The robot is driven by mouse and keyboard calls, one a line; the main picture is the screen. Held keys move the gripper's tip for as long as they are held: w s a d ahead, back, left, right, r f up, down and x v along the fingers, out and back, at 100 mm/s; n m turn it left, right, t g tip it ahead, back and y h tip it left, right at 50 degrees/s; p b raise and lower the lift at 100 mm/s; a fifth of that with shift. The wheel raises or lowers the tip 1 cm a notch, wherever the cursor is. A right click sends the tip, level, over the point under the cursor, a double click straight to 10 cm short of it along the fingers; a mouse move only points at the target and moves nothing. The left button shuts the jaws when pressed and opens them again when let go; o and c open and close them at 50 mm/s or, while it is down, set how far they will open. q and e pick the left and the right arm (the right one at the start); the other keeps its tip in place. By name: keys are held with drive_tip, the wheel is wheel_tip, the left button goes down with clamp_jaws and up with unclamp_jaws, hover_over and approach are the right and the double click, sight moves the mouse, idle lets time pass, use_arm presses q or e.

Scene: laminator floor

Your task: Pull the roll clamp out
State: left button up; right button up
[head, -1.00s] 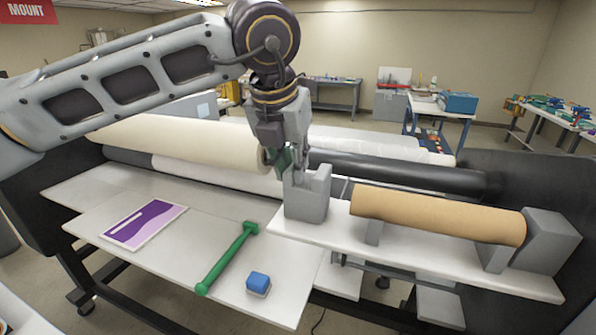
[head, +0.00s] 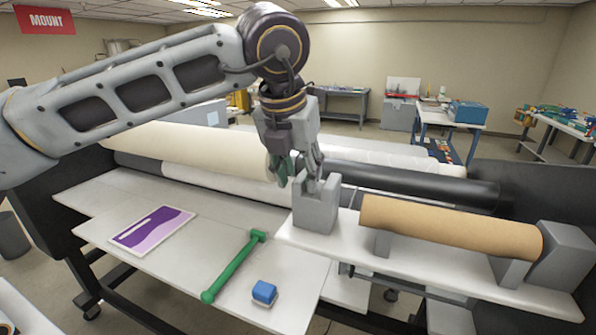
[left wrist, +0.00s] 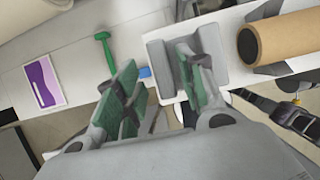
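A grey block with a notched top (head: 316,212), which looks like the roll clamp, stands on the white shelf (head: 345,243) left of the tan roll (head: 450,226). The block also shows in the left wrist view (left wrist: 158,62). My left gripper (head: 299,178) points down at its top. Its green-padded fingers (left wrist: 155,80) are apart, one left of the block's left wall and one over the notch. I cannot tell whether either finger touches the block.
A green bar (head: 232,268), a blue block (head: 264,291) and a purple print (head: 150,229) lie on the front table (head: 195,263). A black roller (head: 415,181) and pale rolls lie behind. A larger grey block (head: 565,257) stands at the tan roll's right end.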

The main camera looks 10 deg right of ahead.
use_arm(q)
drive_tip(key=v, duration=1.2)
drive_tip(key=shift+w, duration=0.1)
wheel_tip(320, 180, up, 9)
drive_tip(key=p, duration=0.9)
drive_tip(key=shift+r+p, duration=0.55)
drive_tip(key=shift+p, duration=0.05)
drive_tip(key=shift+f, duration=0.1)
